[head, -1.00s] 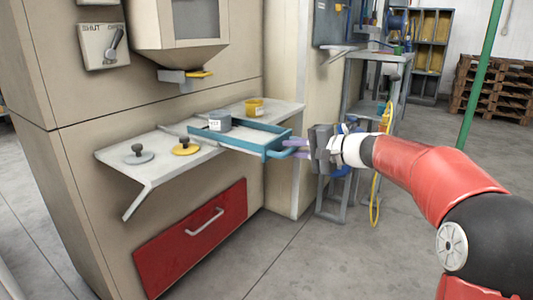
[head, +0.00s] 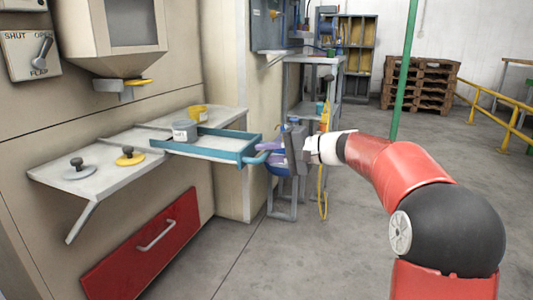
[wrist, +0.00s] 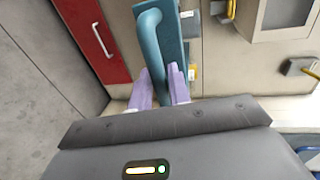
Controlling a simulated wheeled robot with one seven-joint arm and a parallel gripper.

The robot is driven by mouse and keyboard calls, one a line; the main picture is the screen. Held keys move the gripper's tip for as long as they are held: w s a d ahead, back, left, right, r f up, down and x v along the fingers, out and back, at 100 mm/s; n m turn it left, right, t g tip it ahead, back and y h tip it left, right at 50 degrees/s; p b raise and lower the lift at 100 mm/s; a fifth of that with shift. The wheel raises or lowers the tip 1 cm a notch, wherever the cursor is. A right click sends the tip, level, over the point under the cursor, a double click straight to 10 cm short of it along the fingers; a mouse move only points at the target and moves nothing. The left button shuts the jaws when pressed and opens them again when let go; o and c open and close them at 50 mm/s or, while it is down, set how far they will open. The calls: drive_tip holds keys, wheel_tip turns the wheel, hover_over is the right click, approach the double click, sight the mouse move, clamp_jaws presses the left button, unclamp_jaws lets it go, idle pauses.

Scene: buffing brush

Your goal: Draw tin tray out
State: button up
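The tin tray (head: 240,157) is a shallow blue-rimmed tray on the pale shelf, its right end sticking out past the shelf. A grey labelled tin (head: 185,131) stands in its left part. The tray's blue handle (wrist: 150,48) runs between the purple fingers of my gripper (wrist: 160,88) in the wrist view. In the head view my gripper (head: 272,151) is at the tray's right end, with its fingers closed around the handle. The exact finger contact is partly hidden.
A yellow tin (head: 198,113) stands on the shelf (head: 55,185) behind the tray. A red drawer (head: 145,245) is below. A grey stand (head: 310,110) is behind my gripper; floor at right is free.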

drive_tip(key=shift+o, duration=1.2)
drive_tip(key=v, duration=0.7)
drive_tip(key=shift+s+d+p, duration=0.15)
drive_tip(key=shift+d+p, duration=0.2)
drive_tip(key=shift+d, duration=0.05)
drive_tip(key=s+a+f+n+g+h+p, duration=0.2)
drive_tip(key=s+h+p, duration=0.45)
drive_tip(key=s, duration=1.15)
drive_tip(key=s+d+f+n+t+h+p, duration=0.1)
drive_tip(key=s+d+h+p, duration=0.1)
drive_tip(key=s, duration=0.5)
drive_tip(key=s+d+f+n+h+p, duration=0.1)
drive_tip(key=s+d+f+h+p, duration=0.1)
drive_tip(key=s+d+h, duration=0.3)
drive_tip(key=s+h, duration=0.1)
drive_tip(key=s, duration=0.2)
drive_tip(key=shift+d+f+n+t, duration=0.15)
drive_tip(key=shift+d+n+t, duration=0.15)
drive_tip(key=shift+d+t, duration=0.1)
